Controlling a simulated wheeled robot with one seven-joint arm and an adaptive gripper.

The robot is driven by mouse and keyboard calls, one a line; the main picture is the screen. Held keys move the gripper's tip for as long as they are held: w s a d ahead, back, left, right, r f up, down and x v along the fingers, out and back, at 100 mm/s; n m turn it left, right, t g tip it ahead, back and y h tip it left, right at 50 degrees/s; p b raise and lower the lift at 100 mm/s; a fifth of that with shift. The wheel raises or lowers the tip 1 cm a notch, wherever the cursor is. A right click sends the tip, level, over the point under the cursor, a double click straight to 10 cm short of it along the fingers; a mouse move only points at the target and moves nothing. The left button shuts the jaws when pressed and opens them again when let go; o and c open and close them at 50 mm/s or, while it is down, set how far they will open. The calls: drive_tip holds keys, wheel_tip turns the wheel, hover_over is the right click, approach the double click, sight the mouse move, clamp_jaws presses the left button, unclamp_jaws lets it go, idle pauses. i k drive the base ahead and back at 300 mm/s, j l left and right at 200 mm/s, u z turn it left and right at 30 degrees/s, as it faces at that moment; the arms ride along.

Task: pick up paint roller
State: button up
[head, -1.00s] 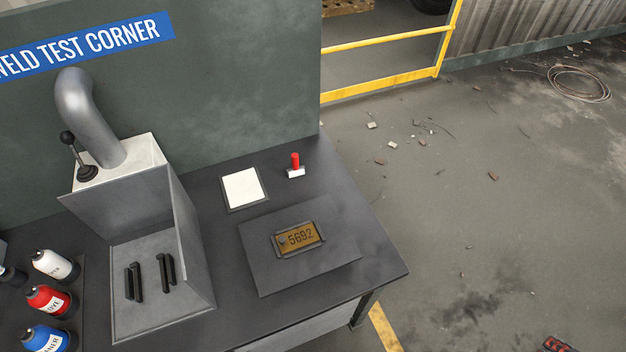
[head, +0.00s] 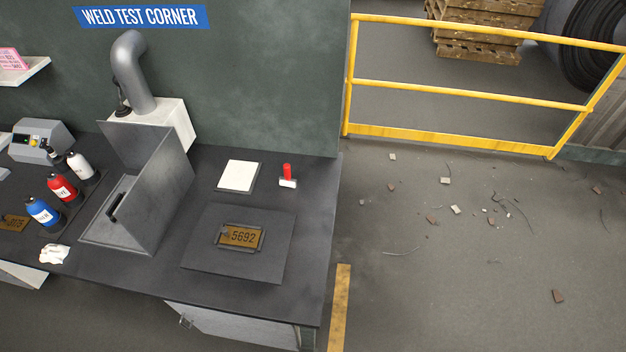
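The paint roller (head: 287,176) stands near the back right of the dark workbench. It has a red upright handle and a white roller head at its base. It is to the right of a white square pad (head: 238,176) and apart from it. My gripper is not in view.
A brass plate marked 5692 (head: 240,237) lies on a flat slab in front of the roller. A grey fume box (head: 143,190) and several bottles (head: 62,190) stand to the left. The green wall (head: 265,80) rises behind.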

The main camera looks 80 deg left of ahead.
sight(287, 181)
drive_tip(key=i+j+u, duration=0.1)
drive_tip(key=i+u, duration=0.7)
drive_tip(key=u, duration=0.15)
drive_tip(key=i+l+u, duration=0.15)
drive_tip(key=i+u, duration=0.35)
drive_tip(key=i+j+u, duration=0.2)
drive_tip(key=u, duration=0.25)
drive_tip(key=i+u, duration=0.3)
drive_tip(key=u, duration=0.2)
drive_tip(key=i+u, duration=0.25)
drive_tip(key=u, duration=0.2)
drive_tip(key=i+u, duration=0.25)
drive_tip(key=u, duration=0.25)
drive_tip(key=i+l+u, duration=0.2)
drive_tip(key=u, duration=0.25)
drive_tip(key=i+u, duration=0.2)
drive_tip(key=u, duration=0.2)
drive_tip(key=i+u, duration=0.2)
drive_tip(key=u, duration=0.2)
drive_tip(key=i+l+u, duration=0.1)
drive_tip(key=u, duration=0.3)
drive_tip(key=i+l+u, duration=0.2)
drive_tip(key=u, duration=0.2)
drive_tip(key=i+l, duration=0.05)
drive_tip(key=i, duration=0.05)
